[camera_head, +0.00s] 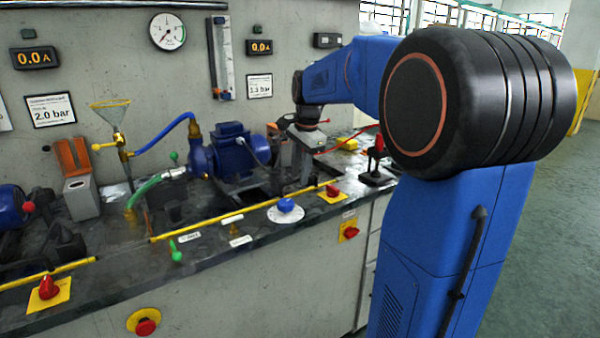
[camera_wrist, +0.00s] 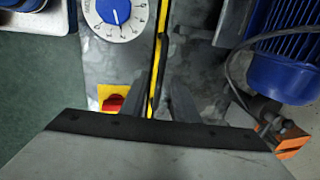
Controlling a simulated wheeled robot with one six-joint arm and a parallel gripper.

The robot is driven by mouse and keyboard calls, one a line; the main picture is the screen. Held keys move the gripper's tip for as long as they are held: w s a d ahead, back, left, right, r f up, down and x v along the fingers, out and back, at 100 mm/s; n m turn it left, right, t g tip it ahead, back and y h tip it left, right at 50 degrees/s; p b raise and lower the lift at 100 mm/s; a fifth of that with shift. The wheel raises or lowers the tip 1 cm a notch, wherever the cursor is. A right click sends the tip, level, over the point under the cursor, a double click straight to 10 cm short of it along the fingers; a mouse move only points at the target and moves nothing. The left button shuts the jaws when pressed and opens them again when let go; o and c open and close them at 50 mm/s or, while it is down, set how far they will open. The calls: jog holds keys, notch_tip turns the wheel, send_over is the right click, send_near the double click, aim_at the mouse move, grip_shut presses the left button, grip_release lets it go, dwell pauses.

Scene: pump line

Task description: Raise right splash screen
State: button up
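A thin yellow rail (camera_head: 240,211), likely the right splash screen's edge, runs low along the bench front; no clear raised panel shows above it. In the wrist view the yellow rail (camera_wrist: 163,20) runs lengthwise, with a dark strip beside it. My gripper (camera_head: 296,188) points down over the bench, between the blue motor and the rail's right end.
A blue pump motor (camera_head: 233,152) stands behind the rail. A white dial with a blue knob (camera_head: 286,207) and a red switch on a yellow plate (camera_head: 333,191) sit at the front. Another yellow rail (camera_head: 45,274) lies left. A red-handled device (camera_head: 377,160) stands right.

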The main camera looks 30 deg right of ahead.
grip_shut()
jog(key=shift+r, duration=0.1)
notch_tip(320, 180, up, 26)
jog(key=shift+r, duration=0.2)
dwell(0.5)
grip_release()
